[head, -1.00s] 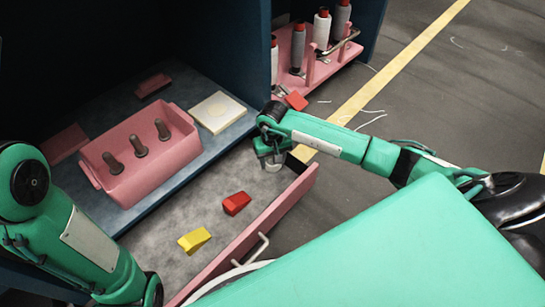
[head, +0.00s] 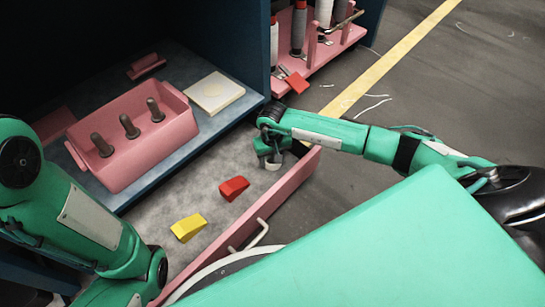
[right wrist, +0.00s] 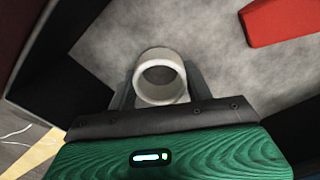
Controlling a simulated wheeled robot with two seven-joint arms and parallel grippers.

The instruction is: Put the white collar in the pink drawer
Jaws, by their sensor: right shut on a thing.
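The white collar (right wrist: 160,78) is a short open ring between the fingers of my right gripper in the right wrist view. My right gripper (head: 272,160) is shut on it, low inside the far right end of the open pink drawer (head: 285,193). The collar shows small and pale under the gripper in the head view (head: 273,165). Whether it touches the drawer's grey floor I cannot tell. My left arm comes in at the left of the head view, but its gripper is not visible.
A red block (head: 234,188) and a yellow block (head: 188,228) lie in the drawer; the red one also shows in the right wrist view (right wrist: 280,20). A pink bin (head: 135,140) with pegs and a cream square (head: 216,92) sit on the shelf above. The drawer's front wall borders my gripper.

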